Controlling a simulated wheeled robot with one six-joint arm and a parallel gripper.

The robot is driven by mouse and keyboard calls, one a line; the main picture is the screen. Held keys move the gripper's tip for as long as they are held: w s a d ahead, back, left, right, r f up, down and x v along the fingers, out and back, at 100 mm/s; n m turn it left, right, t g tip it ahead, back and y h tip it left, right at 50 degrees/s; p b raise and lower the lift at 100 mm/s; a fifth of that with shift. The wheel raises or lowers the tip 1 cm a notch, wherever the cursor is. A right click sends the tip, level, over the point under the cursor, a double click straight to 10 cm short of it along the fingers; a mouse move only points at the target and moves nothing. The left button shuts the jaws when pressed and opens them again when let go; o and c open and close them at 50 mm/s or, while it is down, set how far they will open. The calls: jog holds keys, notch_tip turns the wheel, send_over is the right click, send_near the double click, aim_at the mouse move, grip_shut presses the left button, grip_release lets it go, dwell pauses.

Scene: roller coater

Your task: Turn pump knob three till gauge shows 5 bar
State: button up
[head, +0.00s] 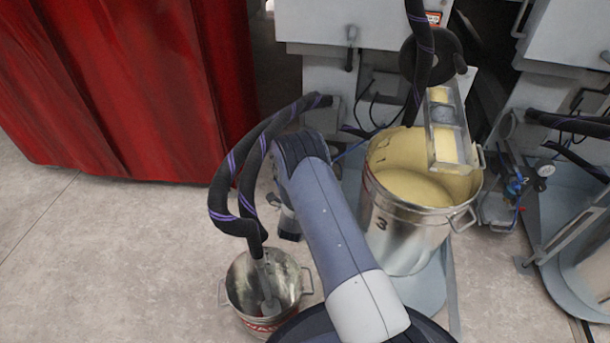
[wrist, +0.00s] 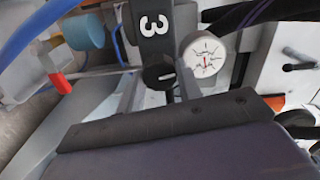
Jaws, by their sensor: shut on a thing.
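Pump knob three (wrist: 158,75) is a black round knob in the wrist view, just below a dark plate marked with a white 3 (wrist: 153,22). The white round gauge (wrist: 203,55) is right beside the knob. Its red needle shows, but the scale is too small for me to read the pressure. My gripper (wrist: 160,86) has its grey fingers on either side of the knob and is shut on it. In the head view my own arm hides the knob and this gauge.
A large metal bucket (head: 409,238) marked 3 holds yellow liquid. A smaller bucket (head: 237,292) stands at lower left, with a hose (head: 222,190) running into it. A red curtain (head: 130,90) hangs at left. Another gauge (head: 545,170) stands at right. Bare floor lies at front left.

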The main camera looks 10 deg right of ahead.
jog(key=shift+f+m, duration=0.1)
jog(key=shift+m, duration=0.7)
jog(key=o, duration=1)
jog(key=shift+c, duration=0.2)
jog(key=p+v, duration=0.3)
jog(key=v, duration=0.8)
jog(key=shift+d, duration=0.1)
